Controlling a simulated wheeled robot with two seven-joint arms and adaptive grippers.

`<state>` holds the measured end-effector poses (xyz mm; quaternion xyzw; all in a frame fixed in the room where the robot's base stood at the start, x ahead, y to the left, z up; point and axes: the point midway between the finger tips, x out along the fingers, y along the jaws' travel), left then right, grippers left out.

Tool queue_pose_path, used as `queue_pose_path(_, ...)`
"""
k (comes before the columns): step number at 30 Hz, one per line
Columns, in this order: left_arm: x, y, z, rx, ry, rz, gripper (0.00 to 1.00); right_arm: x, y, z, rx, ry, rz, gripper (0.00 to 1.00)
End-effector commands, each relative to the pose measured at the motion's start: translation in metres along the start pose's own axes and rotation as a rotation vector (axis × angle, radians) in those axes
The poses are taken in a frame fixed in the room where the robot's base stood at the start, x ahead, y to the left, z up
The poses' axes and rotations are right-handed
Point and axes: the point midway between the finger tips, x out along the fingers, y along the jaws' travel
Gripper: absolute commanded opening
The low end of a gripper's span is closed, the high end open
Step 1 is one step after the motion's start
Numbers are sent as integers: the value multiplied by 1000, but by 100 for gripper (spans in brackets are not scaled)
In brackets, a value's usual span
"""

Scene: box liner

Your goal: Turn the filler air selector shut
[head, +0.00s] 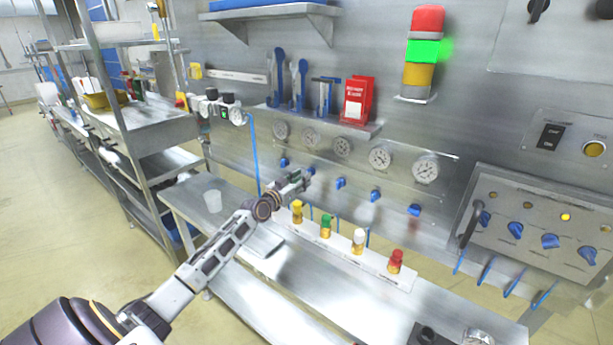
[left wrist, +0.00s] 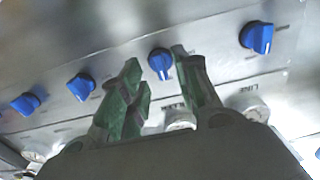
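My left gripper (head: 297,182) is in front of this row, close to the second knob from the left (head: 311,170). In the left wrist view, the open, empty left gripper (left wrist: 155,58) has a green-padded finger on either side of one blue knob (left wrist: 160,68). I cannot tell whether the fingers touch it. My right gripper is not in view.
Several round gauges (head: 380,159) are above the knobs. Colored valve caps (head: 326,226) stand on a white strip on the bench below. A sloped panel (head: 520,200) with more blue knobs and a lever is at right. A clear cup (head: 213,201) stands at the bench's left.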

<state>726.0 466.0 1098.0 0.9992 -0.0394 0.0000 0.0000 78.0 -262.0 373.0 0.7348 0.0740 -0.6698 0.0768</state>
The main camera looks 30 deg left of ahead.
Motion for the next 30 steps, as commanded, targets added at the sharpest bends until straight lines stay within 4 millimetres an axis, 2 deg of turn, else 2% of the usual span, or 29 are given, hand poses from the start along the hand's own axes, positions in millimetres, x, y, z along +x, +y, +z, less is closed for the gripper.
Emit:
queue_pose_path(15,31,0,0,-1,0,0,32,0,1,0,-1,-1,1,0)
queue_pose_path(30,36,0,0,0,0,0,32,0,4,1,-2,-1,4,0)
